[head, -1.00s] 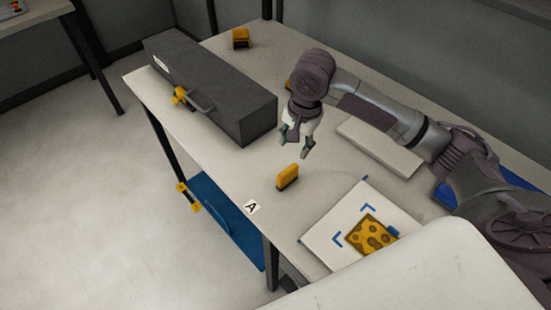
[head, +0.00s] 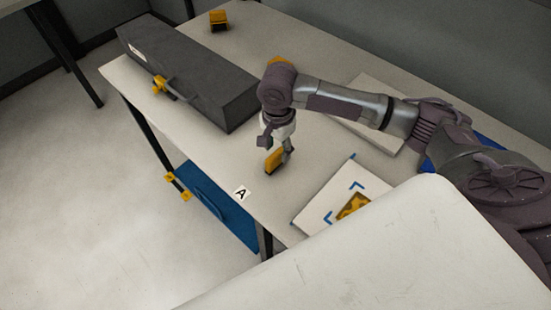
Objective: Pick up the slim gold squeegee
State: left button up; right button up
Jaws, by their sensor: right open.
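The slim gold squeegee (head: 272,160) stands on the white table near its front edge, up and right of the "A" label. My right gripper (head: 276,148) points down at it from above. Its fingers are open and lie close around or beside the squeegee's upper part; I cannot tell if they touch it. The gripper hides part of the squeegee's top. My left gripper is not in view.
A dark grey case (head: 188,72) with a handle lies at the left of the table. A white board (head: 320,207) with blue corner marks and a yellow patterned piece (head: 352,206) lies to the right. Another yellow block (head: 219,21) stands at the back.

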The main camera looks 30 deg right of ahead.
aim_at(277, 153)
notch_tip(277, 153, down, 4)
jog(key=shift+a+f, duration=0.1)
jog(key=shift+a, duration=0.05)
grip_shut()
